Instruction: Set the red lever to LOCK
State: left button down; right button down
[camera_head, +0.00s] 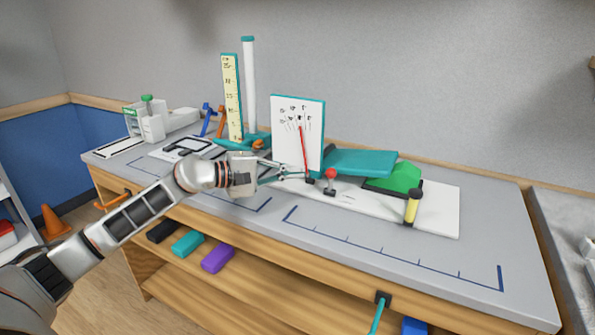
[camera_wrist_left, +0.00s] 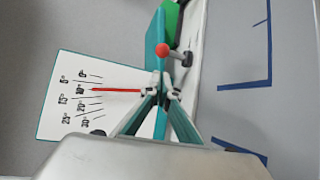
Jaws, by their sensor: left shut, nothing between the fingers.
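The red lever (camera_head: 330,175) is a short stalk with a red ball on a dark mount, standing on the white base plate (camera_head: 440,222). The red ball also shows in the left wrist view (camera_wrist_left: 163,50), just beyond my fingertips. No LOCK mark is legible. My left gripper (camera_head: 303,174) is shut and empty, reaching in from the left, just left of the lever. In the left wrist view its fingertips (camera_wrist_left: 163,95) meet near the foot of the scale board; a gap to the red ball appears to remain. My right gripper is out of view.
A white scale board (camera_head: 285,125) with a long red pointer (camera_head: 304,150) stands behind my fingers. A teal ramp (camera_head: 360,160), a green block (camera_head: 398,178) and a yellow handle with a black knob (camera_head: 412,208) lie to the right. The grey bench front (camera_head: 370,245) is clear.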

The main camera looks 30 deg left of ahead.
aim_at(331, 179)
pick_arm(q)
jog(key=x, duration=0.6)
jog(key=shift+w+d, duration=0.3)
jog(key=shift+w+d+f+p, duration=0.1)
jog(key=shift+w+d+p, duration=0.2)
jog(key=shift+w, duration=0.05)
jog(key=shift+f, duration=0.1)
